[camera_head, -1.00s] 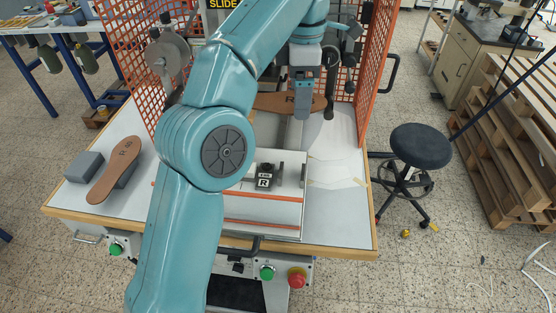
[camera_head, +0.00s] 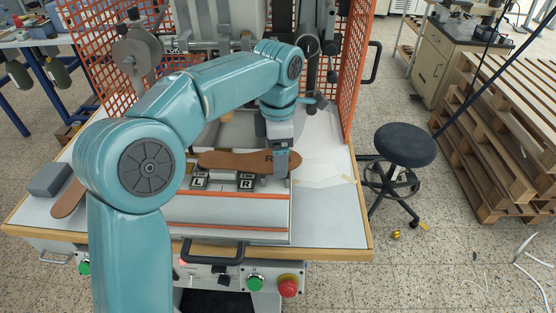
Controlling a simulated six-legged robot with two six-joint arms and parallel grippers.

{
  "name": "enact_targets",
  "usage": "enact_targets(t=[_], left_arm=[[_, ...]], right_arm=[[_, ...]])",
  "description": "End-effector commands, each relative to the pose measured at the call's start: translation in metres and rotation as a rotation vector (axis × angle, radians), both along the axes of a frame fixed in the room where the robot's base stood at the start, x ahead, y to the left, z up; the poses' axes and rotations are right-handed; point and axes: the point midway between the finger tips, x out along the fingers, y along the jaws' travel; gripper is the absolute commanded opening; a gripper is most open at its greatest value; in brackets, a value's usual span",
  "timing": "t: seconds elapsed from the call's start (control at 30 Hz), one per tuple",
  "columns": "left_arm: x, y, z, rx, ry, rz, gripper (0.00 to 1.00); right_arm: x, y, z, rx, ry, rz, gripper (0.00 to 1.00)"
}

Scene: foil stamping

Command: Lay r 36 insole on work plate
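My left gripper (camera_head: 281,163) is shut on the right end of a brown insole (camera_head: 225,160), which lies crosswise and roughly level. An R shows on the insole beside the gripper; any number there is hidden. The insole is just above or behind two dark blocks marked L (camera_head: 199,181) and R (camera_head: 246,182) on the pale work plate (camera_head: 225,210); I cannot tell whether it touches them. A second brown insole (camera_head: 68,200) lies at the left of the table, mostly hidden by my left arm. My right gripper is not in view.
A grey block (camera_head: 49,179) sits at the table's left edge. Orange mesh guards (camera_head: 356,65) flank the press. A handle (camera_head: 213,256) and red button (camera_head: 288,285) are at the front. The table right of the plate holds only pale sheets (camera_head: 325,172).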

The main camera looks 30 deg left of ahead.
Motion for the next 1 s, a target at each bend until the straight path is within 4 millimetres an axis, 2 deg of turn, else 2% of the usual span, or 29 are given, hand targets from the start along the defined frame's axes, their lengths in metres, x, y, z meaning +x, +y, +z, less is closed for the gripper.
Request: enact_targets(t=[0.03,0.13,0.57,0.6,0.63,0.87,1.0], left_arm=[[0.0,0.0,-0.009,0.0,0.003,0.0,0.49],[0.001,0.0,-0.019,0.0,0.001,0.0,0.49],[0.001,0.0,-0.026,0.001,0.001,0.0,0.49],[0.001,0.0,-0.025,0.0,0.0,0.0,0.93],[0.001,0.0,-0.025,0.0,0.0,0.0,1.0],[0.001,0.0,-0.023,0.0,0.0,0.0,1.0],[0.002,0.0,-0.011,0.0,-0.002,0.0,1.0]], right_arm=[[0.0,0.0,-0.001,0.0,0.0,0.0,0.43],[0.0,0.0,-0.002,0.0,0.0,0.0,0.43],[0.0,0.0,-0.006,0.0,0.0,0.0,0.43],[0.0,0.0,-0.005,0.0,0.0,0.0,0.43],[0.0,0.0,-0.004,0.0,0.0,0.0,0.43],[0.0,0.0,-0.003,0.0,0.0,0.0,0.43],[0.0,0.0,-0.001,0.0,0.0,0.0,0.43]])
